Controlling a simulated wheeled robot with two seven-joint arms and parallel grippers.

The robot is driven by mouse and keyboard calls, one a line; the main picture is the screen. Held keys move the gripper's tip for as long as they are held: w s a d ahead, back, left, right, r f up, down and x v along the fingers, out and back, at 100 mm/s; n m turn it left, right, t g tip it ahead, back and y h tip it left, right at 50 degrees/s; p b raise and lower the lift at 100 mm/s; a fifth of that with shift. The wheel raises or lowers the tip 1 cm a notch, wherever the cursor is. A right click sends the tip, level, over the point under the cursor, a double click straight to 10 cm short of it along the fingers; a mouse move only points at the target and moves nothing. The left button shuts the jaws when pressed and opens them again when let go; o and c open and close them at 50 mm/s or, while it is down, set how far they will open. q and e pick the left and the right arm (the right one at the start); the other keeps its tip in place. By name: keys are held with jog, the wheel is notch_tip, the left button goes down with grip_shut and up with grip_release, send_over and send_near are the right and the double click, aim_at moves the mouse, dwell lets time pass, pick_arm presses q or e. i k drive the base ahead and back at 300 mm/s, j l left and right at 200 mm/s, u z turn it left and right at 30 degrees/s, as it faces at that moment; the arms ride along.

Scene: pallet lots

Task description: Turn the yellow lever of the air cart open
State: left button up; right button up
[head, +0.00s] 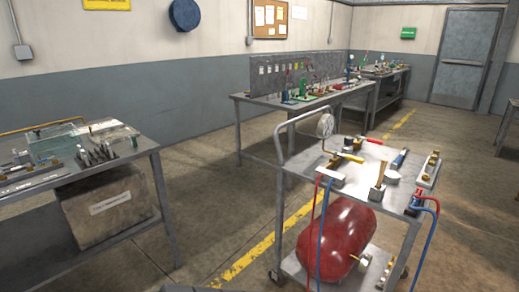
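The air cart (408,196) stands right of centre, a grey metal cart with a push handle on its left side. A yellow lever (350,157) sits at the back left of its top, close to a round pressure gauge (326,125). A red lever (374,141) is just behind and right of the yellow one. The yellow lever is small here, and I cannot tell its exact angle to its pipe. A red tank (336,245) lies on the cart's lower shelf. Neither of my grippers is in view.
Red and blue hoses (433,225) hang from the cart's front corners. A workbench (70,178) with tools stands at left, a cardboard box (107,205) under it. Another bench (250,101) stands behind the cart. The floor between left bench and cart is clear.

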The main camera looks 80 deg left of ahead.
aim_at(348, 157)
jog(key=u, duration=1.85)
jog(key=i+l+u, duration=0.3)
jog(key=i, duration=0.2)
jog(key=i+l+u, duration=0.35)
jog(key=i, duration=0.15)
jog(key=j, duration=0.1)
